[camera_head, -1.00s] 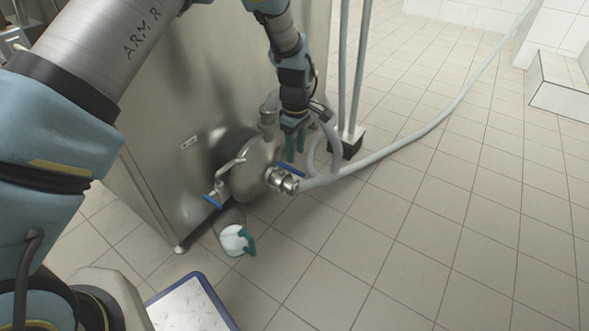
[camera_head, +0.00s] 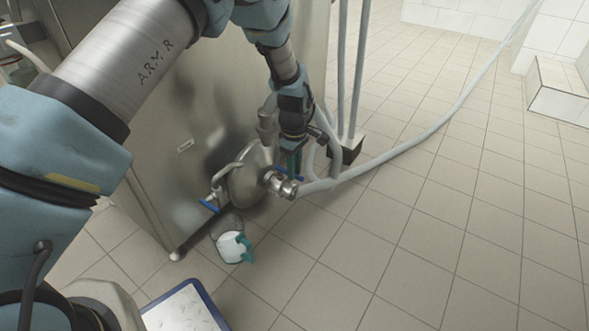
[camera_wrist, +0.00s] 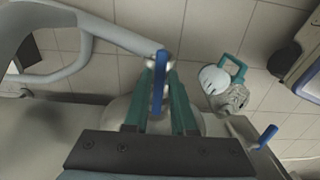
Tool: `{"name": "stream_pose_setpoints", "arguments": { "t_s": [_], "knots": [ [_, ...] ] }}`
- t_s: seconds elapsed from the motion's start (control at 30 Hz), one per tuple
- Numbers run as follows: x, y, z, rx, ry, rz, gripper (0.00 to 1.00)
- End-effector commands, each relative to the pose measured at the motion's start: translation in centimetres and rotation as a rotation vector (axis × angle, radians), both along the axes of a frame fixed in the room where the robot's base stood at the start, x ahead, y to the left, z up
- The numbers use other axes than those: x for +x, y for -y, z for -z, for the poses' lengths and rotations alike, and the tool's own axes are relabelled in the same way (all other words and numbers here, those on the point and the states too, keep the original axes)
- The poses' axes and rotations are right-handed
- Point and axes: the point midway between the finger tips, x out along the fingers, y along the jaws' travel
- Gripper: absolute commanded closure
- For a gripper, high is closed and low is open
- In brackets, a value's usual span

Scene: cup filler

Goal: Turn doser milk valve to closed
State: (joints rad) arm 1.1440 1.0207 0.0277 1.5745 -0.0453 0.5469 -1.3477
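The steel doser (camera_head: 247,182) sits low on the cabinet side in the head view. A valve with a blue handle (camera_head: 290,174) is at its hose outlet, just below my gripper (camera_head: 291,172). In the wrist view the blue handle (camera_wrist: 158,82) stands upright between the two teal fingers of my gripper (camera_wrist: 160,78). The fingers are apart, with narrow gaps seeming to show on each side of the handle. A second blue valve handle (camera_head: 209,206) is on the doser's left; it also shows in the wrist view (camera_wrist: 267,137). The valve body is partly hidden by the fingers.
A pale hose (camera_head: 400,155) runs from the valve across the tiled floor. Vertical pipes (camera_head: 352,75) stand behind my gripper. A white and teal jug (camera_head: 232,248) is on the floor below the doser. A blue-rimmed tray (camera_head: 207,298) lies in front.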

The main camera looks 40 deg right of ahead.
Motion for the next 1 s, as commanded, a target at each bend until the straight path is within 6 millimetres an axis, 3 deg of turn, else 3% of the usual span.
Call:
{"name": "stream_pose_setpoints", "arguments": {
  "t_s": [0.2, 1.0],
  "knots": [
    [0.0, -0.01, -0.01, 0.0, 0.0, 0.0, 1.0],
    [0.0, -0.01, -0.01, 0.0, 0.0, 0.0, 1.0]
  ]
}}
